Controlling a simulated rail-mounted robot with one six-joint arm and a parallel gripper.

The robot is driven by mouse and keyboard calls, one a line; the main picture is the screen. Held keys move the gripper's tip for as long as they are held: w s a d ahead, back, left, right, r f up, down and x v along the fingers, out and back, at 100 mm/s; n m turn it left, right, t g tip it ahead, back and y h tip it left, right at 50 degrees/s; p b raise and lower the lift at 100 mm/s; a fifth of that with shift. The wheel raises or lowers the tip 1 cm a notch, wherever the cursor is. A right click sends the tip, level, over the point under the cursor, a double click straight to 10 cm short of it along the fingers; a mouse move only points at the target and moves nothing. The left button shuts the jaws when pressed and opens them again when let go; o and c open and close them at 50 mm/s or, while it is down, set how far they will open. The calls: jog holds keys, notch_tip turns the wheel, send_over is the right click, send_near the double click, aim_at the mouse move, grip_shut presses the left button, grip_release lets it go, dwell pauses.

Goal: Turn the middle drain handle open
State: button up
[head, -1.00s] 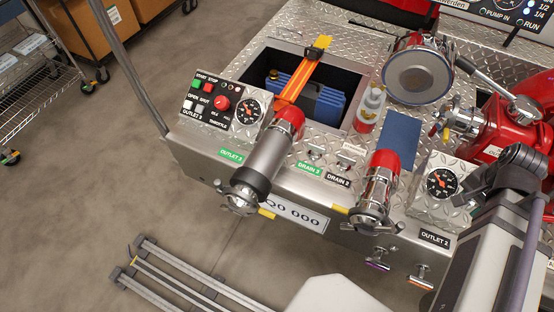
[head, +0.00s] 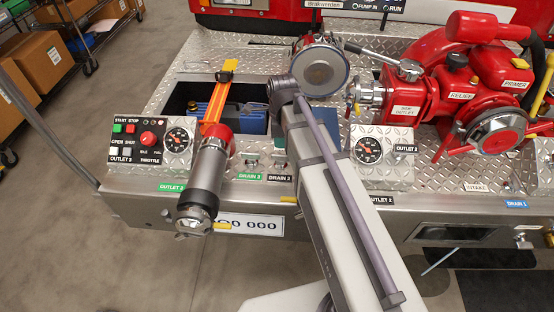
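The black DRAIN 2 label (head: 280,178) is on the front edge of the tread-plate deck, just left of my arm. A small metal fitting (head: 278,165) sits just above it, too small to tell its exact shape or position. The green DRAIN 3 label (head: 250,177) is to its left, with a similar metal fitting (head: 252,163) above. The blue DRAIN 1 label (head: 516,204) is far to the right, with a metal handle (head: 522,240) on the front face below. My gripper does not show; my arm covers the front area right of DRAIN 2.
A red-topped metal nozzle (head: 205,178) sticks out left of the drain labels. A control panel (head: 150,142) and an outlet gauge box (head: 382,157) flank the area. The red pump (head: 460,90) stands at the right. Clear floor lies at the lower left.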

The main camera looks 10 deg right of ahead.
aim_at(281, 155)
notch_tip(281, 155, down, 9)
jog(key=b, duration=0.7)
jog(key=shift+r, duration=0.35)
grip_shut()
